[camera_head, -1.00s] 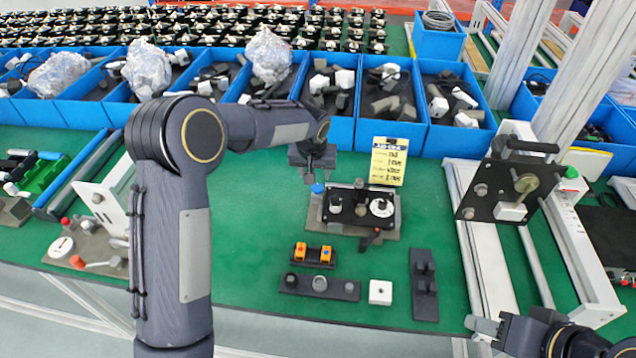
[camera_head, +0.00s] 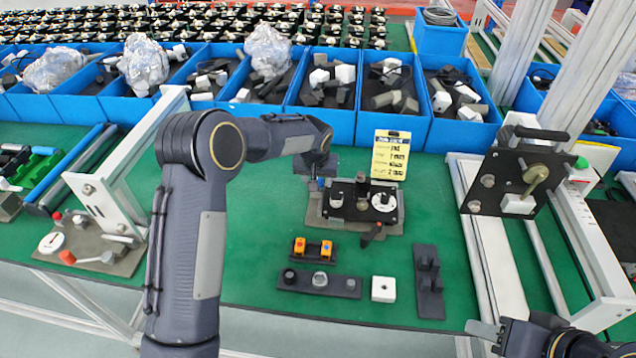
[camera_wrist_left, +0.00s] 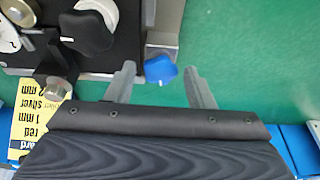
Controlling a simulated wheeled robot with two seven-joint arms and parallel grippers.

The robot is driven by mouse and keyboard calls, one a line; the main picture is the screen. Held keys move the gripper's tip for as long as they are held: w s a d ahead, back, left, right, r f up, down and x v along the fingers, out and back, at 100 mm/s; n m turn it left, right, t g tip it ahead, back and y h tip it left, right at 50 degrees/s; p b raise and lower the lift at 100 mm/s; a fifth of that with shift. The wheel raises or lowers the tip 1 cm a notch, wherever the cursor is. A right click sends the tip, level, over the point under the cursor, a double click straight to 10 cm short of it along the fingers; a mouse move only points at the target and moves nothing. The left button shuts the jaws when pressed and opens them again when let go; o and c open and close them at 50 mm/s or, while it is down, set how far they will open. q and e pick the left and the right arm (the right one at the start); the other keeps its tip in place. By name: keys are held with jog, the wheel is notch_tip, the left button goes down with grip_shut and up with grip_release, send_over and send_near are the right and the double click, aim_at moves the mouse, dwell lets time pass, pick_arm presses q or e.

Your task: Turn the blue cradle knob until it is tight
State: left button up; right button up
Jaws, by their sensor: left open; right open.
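The blue cradle knob (camera_wrist_left: 160,69) shows in the left wrist view, at the side of the black-topped cradle fixture (camera_wrist_left: 115,50). My left gripper (camera_wrist_left: 160,78) is open, with one fingertip on each side of the knob and a visible gap on both sides. In the head view my left gripper (camera_head: 315,172) points down at the fixture's (camera_head: 349,188) left edge and mostly hides the knob. My right gripper (camera_head: 484,331) is open and empty at the bottom right, away from the fixture.
A yellow label card (camera_head: 391,155) stands behind the fixture. In front lie a block with orange parts (camera_head: 312,249), a dark strip (camera_head: 319,283), a white block (camera_head: 384,289) and a black holder (camera_head: 428,282). Blue bins (camera_head: 392,128) line the back.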

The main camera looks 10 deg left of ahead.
pick_arm(q)
jog(key=shift+b, duration=0.4)
dwell(0.3)
jog(key=c, duration=0.9)
jog(key=m, duration=0.1)
jog(key=m+h+p, duration=0.1)
jog(key=m, duration=0.2)
jog(key=shift+a+r+m, duration=0.1)
jog(key=shift+a+m, duration=0.15)
jog(key=shift+m, duration=0.15)
jog(key=m+h+p, duration=0.1)
jog(key=m, duration=0.3)
jog(key=shift+w+g, duration=0.1)
jog(key=shift+g, duration=0.3)
jog(key=shift+m+h+p, duration=0.3)
jog(key=shift+m+h, duration=0.1)
jog(key=shift+m, duration=0.4)
jog(key=shift+c, duration=0.2)
